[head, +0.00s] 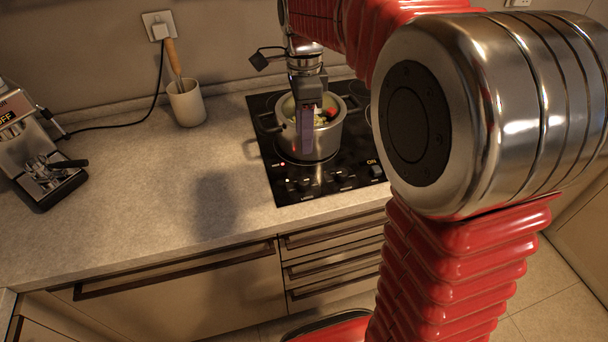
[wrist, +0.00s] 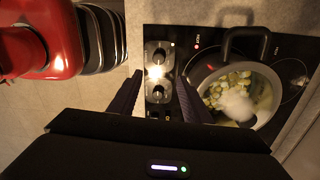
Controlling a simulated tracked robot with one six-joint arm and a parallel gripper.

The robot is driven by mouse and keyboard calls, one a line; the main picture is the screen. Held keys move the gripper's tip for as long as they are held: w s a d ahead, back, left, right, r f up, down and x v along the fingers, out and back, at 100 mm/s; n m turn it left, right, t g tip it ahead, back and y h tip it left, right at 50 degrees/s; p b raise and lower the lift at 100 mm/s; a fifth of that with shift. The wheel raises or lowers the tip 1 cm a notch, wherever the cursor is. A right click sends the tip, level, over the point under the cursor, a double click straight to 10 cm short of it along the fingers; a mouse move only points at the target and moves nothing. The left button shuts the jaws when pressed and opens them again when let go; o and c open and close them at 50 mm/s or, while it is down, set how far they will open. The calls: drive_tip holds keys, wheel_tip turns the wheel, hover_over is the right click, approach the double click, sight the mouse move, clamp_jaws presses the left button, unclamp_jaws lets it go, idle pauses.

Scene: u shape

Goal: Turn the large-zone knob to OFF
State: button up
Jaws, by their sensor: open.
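The black cooktop (head: 265,130) is set in the counter, with several dark knobs along its front edge. One knob (head: 376,171) at the right has a lit "ON" label beside it. In the wrist view, two knobs, an upper one (wrist: 158,56) and a lower one (wrist: 158,94), show with a bright glare between them. I cannot tell which is the large-zone knob. My gripper (head: 306,148) hangs in front of the pot in the head view. In the wrist view my gripper (wrist: 158,76) is open, its dark fingers either side of the knob area, with nothing held.
A steel pot (head: 335,135) with food and steam stands on the cooktop, close to my gripper; its handle (wrist: 245,33) shows in the wrist view. A coffee machine (head: 30,150) and a utensil cup (head: 186,104) stand left. The counter between them and the cooktop is clear.

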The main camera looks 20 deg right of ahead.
sight(304, 180)
drive_tip(key=shift+s+m, duration=0.1)
drive_tip(key=shift+m, duration=0.3)
drive_tip(key=f, duration=1.4)
drive_tip(key=shift+s, duration=0.35)
drive_tip(key=shift+r, duration=0.1)
drive_tip(key=shift+c, duration=0.5)
drive_tip(key=c, duration=0.9)
